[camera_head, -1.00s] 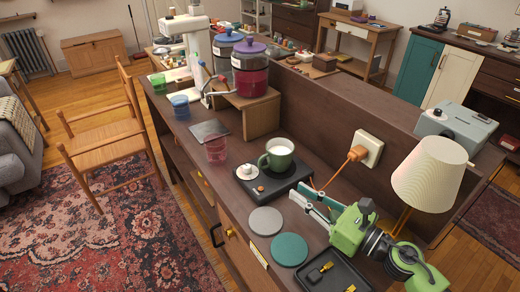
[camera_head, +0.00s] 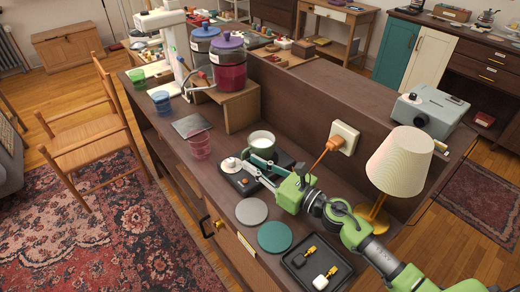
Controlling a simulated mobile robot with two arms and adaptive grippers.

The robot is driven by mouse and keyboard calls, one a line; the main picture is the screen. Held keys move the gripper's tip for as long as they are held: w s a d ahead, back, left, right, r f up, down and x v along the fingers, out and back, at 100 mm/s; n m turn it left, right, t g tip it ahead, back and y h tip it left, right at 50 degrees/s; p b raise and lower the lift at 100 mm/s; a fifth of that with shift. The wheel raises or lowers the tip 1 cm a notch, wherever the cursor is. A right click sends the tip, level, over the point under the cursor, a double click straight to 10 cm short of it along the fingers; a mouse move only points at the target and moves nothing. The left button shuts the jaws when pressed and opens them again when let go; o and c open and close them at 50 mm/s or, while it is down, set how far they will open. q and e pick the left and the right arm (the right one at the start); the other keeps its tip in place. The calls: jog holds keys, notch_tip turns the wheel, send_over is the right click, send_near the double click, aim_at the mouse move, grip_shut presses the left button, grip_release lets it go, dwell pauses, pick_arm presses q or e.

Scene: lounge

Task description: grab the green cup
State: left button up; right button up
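My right gripper (camera_head: 248,163) comes in from the lower right. Its teal-padded fingers are apart, point left and hold nothing that I can see. They lie just in front of the mug and hide its lower part; I cannot tell whether they touch it. A clear green tumbler (camera_head: 137,79) stands at the far left end of the counter. My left gripper is not in view.
A small white knob-like item (camera_head: 229,164) sits by the fingertips. A pink tumbler (camera_head: 200,145) stands to the left. A grey coaster (camera_head: 251,211), a teal coaster (camera_head: 275,237) and a black tray (camera_head: 318,264) lie in front.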

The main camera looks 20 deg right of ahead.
jog(key=x, duration=0.3)
jog(key=shift+w, duration=0.15)
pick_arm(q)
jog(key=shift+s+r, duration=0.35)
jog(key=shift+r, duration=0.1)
pick_arm(e)
jog(key=shift+c, duration=0.5)
grip_shut()
jog(key=shift+r, duration=0.1)
pick_arm(q)
jog(key=shift+p, duration=0.3)
pick_arm(e)
jog(key=shift+r, duration=0.1)
